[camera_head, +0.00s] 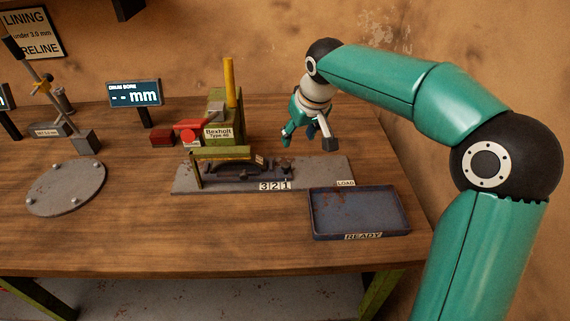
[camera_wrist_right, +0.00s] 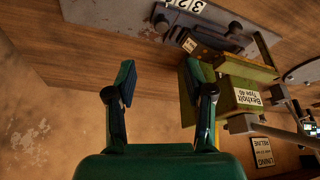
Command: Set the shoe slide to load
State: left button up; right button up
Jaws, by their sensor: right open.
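The shoe slide (camera_head: 262,174) sits on a grey base plate (camera_head: 325,169) on the bench, with a dark curved shoe (camera_head: 225,167) beside a green frame. A small knob stands at the slide's right end, near the 1 of the "3 2 1" labels (camera_head: 275,186). The "LOAD" label (camera_head: 345,183) lies further right on the plate. My right gripper (camera_head: 300,132) is open and empty above and behind the plate. My left gripper is out of view.
A blue "READY" tray (camera_head: 361,236) is at front right. A round plate (camera_head: 66,189), gauge stand and display (camera_head: 134,93) are left. The front bench is clear.

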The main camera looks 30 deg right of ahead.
aim_at(286, 165)
jog(key=p+x, duration=0.1)
jog(key=x, duration=1.3)
jog(key=shift+w+f, duration=0.25)
jog(key=shift+f, duration=0.1)
grip_shut()
